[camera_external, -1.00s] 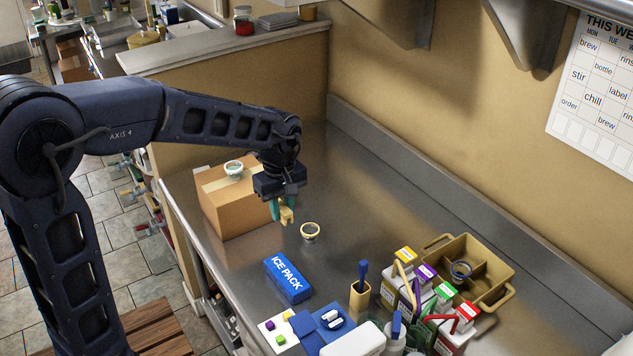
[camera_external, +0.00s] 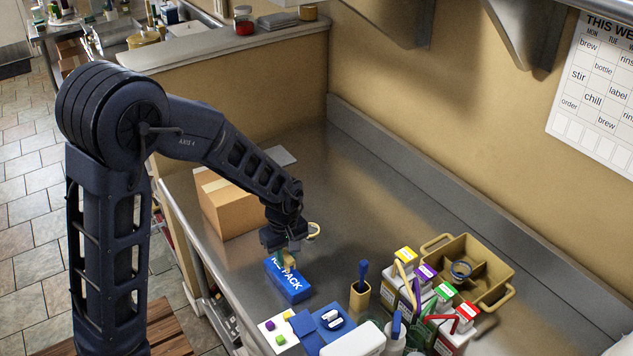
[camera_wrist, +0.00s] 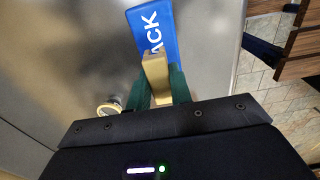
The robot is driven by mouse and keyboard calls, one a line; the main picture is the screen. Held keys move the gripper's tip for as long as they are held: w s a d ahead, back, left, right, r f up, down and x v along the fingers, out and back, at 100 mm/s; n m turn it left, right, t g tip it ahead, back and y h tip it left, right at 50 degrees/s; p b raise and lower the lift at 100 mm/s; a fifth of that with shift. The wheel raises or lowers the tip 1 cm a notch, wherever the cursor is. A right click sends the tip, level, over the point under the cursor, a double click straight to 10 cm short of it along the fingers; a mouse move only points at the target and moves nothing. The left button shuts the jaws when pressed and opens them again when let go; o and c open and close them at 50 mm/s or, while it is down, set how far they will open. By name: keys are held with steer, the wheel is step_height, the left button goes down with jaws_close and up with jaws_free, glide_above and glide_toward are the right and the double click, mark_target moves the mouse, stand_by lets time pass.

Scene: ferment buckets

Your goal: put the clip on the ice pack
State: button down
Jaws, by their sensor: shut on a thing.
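The blue ice pack (camera_external: 287,281) with white lettering lies on the steel counter. It also shows in the wrist view (camera_wrist: 153,30), its near end covered by the clip. My gripper (camera_external: 287,258) points down over the pack's far end in the external view. Its green fingers are shut on the tan clip (camera_external: 290,262), which shows between them in the wrist view (camera_wrist: 155,72). The clip overlaps the end of the pack in both views. I cannot tell whether it touches the pack or is just above it.
A tan-rimmed ring or jar (camera_external: 314,230) stands close beside my gripper. A cardboard box (camera_external: 226,208) is behind to the left. A blue brush in a tan holder (camera_external: 360,295), several cartons and a tan divided tray (camera_external: 491,262) stand to the right.

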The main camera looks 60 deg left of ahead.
mark_target(286, 264)
steer(key=shift+f, duration=1.65)
steer(key=shift+f, duration=0.15)
steer(key=c, duration=1.3)
jaws_free()
steer(key=shift+o, duration=0.2)
